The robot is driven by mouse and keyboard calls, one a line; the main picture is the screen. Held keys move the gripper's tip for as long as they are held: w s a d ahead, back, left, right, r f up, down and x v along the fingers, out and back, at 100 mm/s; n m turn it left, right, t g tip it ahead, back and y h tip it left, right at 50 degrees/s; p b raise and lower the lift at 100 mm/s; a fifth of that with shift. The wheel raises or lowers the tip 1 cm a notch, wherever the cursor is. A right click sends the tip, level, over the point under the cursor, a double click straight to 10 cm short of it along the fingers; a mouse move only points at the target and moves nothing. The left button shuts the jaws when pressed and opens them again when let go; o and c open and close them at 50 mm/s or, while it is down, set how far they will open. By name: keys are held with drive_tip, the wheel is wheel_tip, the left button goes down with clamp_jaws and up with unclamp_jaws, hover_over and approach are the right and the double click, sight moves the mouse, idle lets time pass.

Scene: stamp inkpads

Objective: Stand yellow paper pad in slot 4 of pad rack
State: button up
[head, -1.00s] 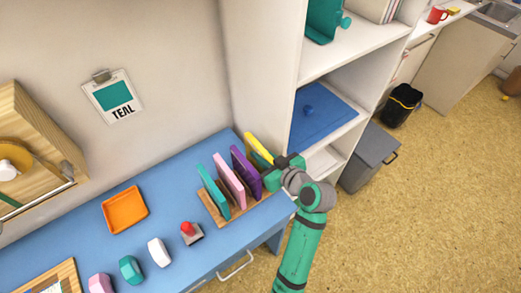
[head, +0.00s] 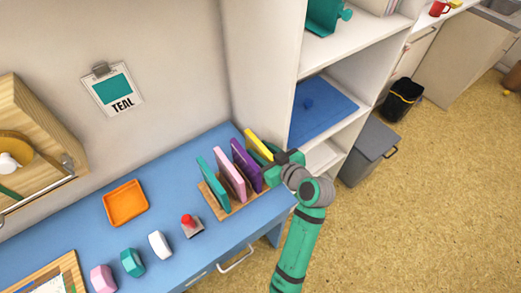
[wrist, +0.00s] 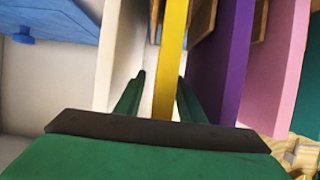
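The yellow paper pad (head: 257,143) stands upright at the right end of the wooden pad rack (head: 213,205), in line with the purple pad (head: 244,165). My gripper (head: 276,162) is at the yellow pad's near edge. In the wrist view the yellow pad (wrist: 170,60) runs edge-on between the two fingers of my gripper (wrist: 160,88). A gap shows between the left finger and the pad; the right finger is close to it. Wooden rack parts (wrist: 202,18) show on both sides of the yellow pad. Its bottom edge is hidden.
A pink pad (head: 229,174) and a teal pad (head: 211,183) stand left of the purple pad. A white shelf unit (head: 262,70) rises just behind and right of the rack. A red-topped stamp (head: 189,222) and an orange tray (head: 126,204) sit on the blue desk (head: 175,185).

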drive_tip(key=v, duration=1)
drive_tip(key=shift+s+d+r, duration=0.2)
drive_tip(key=shift+s, duration=0.1)
